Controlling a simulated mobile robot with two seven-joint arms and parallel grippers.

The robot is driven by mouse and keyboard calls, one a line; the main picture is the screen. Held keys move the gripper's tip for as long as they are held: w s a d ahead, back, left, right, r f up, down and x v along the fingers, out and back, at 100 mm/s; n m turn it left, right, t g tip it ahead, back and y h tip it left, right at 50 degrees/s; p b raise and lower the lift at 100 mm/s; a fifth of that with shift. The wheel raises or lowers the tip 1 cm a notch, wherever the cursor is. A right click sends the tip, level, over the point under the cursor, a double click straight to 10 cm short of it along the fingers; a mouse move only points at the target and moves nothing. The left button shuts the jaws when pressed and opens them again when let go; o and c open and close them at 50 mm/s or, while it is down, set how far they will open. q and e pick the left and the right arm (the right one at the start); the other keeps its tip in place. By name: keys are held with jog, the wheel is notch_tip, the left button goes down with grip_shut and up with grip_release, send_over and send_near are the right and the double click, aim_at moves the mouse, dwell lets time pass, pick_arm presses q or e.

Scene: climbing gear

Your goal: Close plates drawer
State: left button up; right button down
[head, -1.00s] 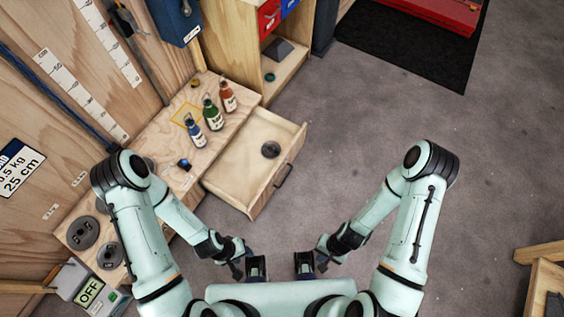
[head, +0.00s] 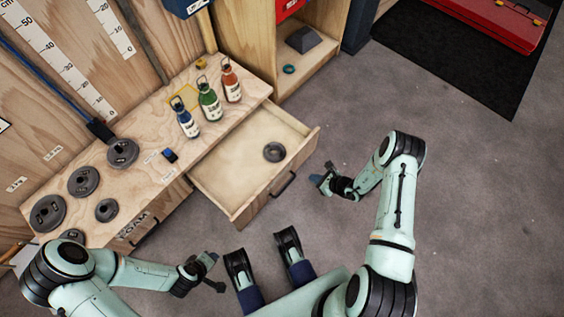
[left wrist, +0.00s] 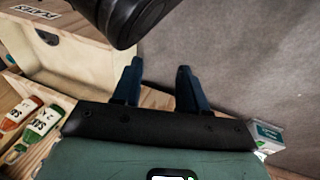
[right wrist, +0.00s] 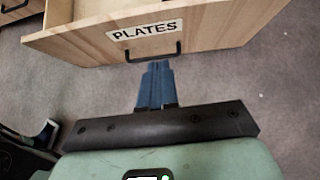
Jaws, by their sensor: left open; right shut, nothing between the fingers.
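The wooden plates drawer (head: 226,172) is pulled open from the bench in the head view, with one dark round plate (head: 274,152) inside. Its front carries a dark bar handle (head: 283,184). In the right wrist view the front shows a PLATES label (right wrist: 145,30) above the handle (right wrist: 150,53). My right gripper (head: 323,177) is shut and empty, in front of the drawer. Its fingertips (right wrist: 157,66) appear close to the handle; I cannot tell whether they touch. My left gripper (head: 211,272) is open and empty, low and left of the drawer; its fingers (left wrist: 155,75) show apart.
The wooden bench (head: 150,190) holds several dark weight plates (head: 84,181) and three bottles: blue (head: 187,125), green (head: 209,105) and orange (head: 231,85). A wooden shelf unit (head: 245,45) stands behind the drawer. Grey floor (head: 430,230) is open to the right.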

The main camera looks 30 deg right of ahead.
pick_arm(q)
jog(key=s+a+f+g+b, duration=0.2)
jog(key=s+f+b, duration=0.3)
jog(key=f, duration=0.3)
jog(key=shift+s+a+n, duration=0.15)
jog(key=shift+s+n, duration=0.2)
jog(key=shift+n, duration=0.05)
pick_arm(e)
send_near(288, 164)
jog(key=shift+x, duration=2.95)
